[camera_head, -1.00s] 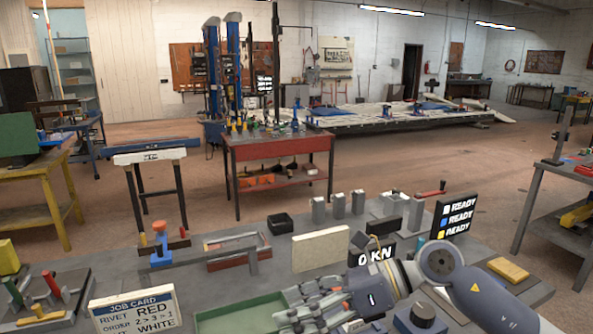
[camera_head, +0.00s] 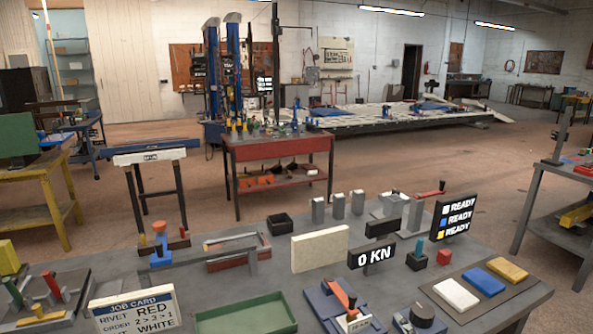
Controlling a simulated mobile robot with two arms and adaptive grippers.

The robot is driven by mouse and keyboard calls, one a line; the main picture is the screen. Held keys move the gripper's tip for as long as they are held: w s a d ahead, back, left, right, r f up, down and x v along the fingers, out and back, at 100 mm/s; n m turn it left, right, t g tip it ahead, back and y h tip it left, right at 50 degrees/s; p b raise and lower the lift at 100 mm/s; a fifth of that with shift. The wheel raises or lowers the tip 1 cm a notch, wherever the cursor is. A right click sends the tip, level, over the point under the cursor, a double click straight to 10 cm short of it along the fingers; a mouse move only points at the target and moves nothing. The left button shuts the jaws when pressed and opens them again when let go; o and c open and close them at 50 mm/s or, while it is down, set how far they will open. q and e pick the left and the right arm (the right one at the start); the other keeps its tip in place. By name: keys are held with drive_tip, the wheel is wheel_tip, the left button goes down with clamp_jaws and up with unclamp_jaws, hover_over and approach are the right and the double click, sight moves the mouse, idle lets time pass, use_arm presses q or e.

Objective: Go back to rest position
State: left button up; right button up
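Neither gripper shows in the head view now, and no part of my arms is in sight. The grey bench (camera_head: 385,284) stands in front of me. On it are a green tray (camera_head: 246,316), a job card (camera_head: 135,312), a black "0 KN" display (camera_head: 372,257) and a blue fixture with a red-orange lever (camera_head: 340,305). White (camera_head: 456,294), blue (camera_head: 483,281) and yellow (camera_head: 507,269) blocks lie on a dark mat at the right.
A "READY" sign board (camera_head: 455,217) stands at the bench's right back. A cream panel (camera_head: 319,249) stands upright mid-bench. A red tool cart (camera_head: 278,150) stands beyond, with open floor around it. A yellow-framed table (camera_head: 40,183) is at the left.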

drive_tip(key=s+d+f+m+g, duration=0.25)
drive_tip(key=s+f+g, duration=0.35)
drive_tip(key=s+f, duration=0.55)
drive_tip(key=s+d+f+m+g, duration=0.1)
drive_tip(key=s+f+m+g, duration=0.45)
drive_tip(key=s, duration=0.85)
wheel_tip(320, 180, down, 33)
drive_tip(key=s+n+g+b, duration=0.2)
drive_tip(key=b, duration=0.4)
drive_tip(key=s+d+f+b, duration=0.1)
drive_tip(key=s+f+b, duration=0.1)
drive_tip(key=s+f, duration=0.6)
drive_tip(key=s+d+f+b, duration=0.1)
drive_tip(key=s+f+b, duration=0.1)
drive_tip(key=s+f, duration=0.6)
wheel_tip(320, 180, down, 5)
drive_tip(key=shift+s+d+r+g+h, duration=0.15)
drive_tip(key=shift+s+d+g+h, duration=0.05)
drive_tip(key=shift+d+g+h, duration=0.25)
